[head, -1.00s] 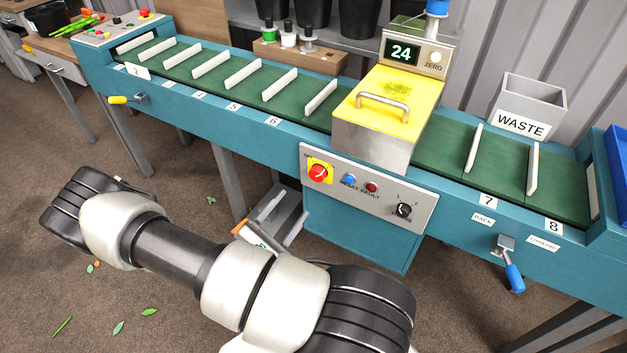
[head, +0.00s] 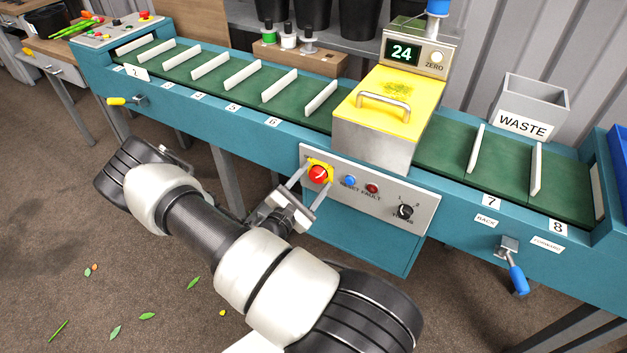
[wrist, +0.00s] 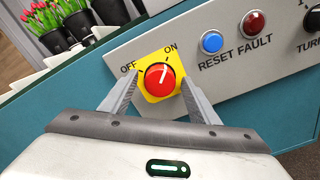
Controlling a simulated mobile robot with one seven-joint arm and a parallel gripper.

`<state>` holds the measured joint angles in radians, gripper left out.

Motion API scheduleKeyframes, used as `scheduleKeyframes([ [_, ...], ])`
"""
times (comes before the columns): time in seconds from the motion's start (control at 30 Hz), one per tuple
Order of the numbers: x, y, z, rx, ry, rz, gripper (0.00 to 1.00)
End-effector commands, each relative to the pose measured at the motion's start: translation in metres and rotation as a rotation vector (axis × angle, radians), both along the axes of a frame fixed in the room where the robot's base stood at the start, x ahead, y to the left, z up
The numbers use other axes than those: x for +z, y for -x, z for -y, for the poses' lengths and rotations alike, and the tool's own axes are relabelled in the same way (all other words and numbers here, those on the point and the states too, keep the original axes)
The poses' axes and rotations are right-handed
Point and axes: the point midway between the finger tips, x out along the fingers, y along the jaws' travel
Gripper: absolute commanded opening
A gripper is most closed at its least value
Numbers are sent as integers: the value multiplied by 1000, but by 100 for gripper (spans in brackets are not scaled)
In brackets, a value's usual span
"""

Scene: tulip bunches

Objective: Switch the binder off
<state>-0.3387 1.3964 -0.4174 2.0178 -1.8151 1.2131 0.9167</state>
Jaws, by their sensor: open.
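The binder's red rotary switch (head: 319,174) sits on a yellow plate on the grey control panel (head: 420,212). In the wrist view the red knob (wrist: 160,78) has a white mark pointing up and slightly right, towards ON and away from OFF on the left. My gripper (head: 308,188) is open at the switch, with one finger on each side of the knob. In the wrist view the fingers (wrist: 161,90) stand either side of the yellow plate. Whether they touch the knob cannot be told.
A blue reset button (wrist: 212,43), a red fault lamp (wrist: 253,23) and a black knob (head: 405,211) share the panel to the right. The yellow-lidded binder housing (head: 380,145) stands above. A blue-handled lever (head: 514,275) hangs at lower right.

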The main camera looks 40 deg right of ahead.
Motion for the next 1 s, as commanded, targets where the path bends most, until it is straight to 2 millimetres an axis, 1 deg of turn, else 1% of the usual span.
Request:
scheduleKeyframes([
  [0.03, 0, 0, 0, 0, 0, 0, 55],
  [0.17, 0, 0, 0, 0, 0, 0, 34],
  [0.2, 0, 0, 0, 0, 0, 0, 27],
  [0.27, 0, 0, 0, 0, 0, 0, 17],
  [0.3, 0, 0, 0, 0, 0, 0, 14],
  [0.47, 0, 0, 0, 0, 3, -8, 14],
  [0.67, 1, 0, -1, 0, 28, -63, 14],
  [0.87, 2, 0, -1, 2, 78, -187, 14],
  [1.0, 2, 0, -1, 2, 127, -303, 14],
])
